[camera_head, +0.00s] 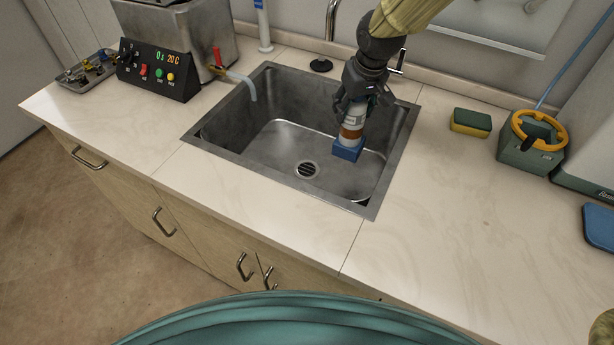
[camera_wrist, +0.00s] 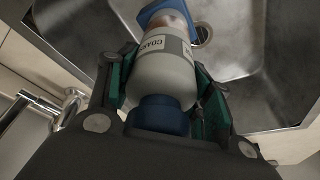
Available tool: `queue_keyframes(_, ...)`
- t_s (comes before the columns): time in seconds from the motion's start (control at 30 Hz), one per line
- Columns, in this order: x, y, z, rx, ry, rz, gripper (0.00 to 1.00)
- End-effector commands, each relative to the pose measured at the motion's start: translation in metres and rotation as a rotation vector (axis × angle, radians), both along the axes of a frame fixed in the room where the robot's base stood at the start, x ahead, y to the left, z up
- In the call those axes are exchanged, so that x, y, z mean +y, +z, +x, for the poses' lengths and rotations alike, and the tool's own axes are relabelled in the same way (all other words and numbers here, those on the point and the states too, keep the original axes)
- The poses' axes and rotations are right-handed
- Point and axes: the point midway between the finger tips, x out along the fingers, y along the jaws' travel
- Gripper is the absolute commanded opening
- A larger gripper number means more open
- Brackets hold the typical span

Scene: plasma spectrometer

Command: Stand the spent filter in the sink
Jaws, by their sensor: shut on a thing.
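The spent filter is a white labelled cylinder (camera_head: 355,116) with a brown band and a square blue base at its lower end. My gripper (camera_head: 357,99) is shut around its upper part and holds it nearly upright over the right side of the sink (camera_head: 230,115). In the wrist view the white filter body (camera_wrist: 163,72) sits between my gripper's fingers (camera_wrist: 165,85), with a dark blue cap near the palm and the blue base at the far end. Whether the base touches the sink floor I cannot tell.
The drain (camera_head: 307,169) lies left of the filter. A faucet (camera_head: 331,20) stands behind the sink. A hose (camera_head: 242,84) from a metal bath reaches over the left rim. A green and yellow sponge (camera_head: 471,122) lies to the right. The sink floor is otherwise clear.

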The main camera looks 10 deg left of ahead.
Motion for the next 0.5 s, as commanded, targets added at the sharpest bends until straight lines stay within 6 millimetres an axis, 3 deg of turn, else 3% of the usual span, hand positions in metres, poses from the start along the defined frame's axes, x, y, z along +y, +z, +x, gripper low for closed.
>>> queue_keyframes(0.17, 0.0, -0.013, 0.0, 0.0, 0.0, 0.0, 0.0)
queue_keyframes(0.5, 0.0, -0.061, 0.0, -0.001, 0.001, -0.001, 0.0)
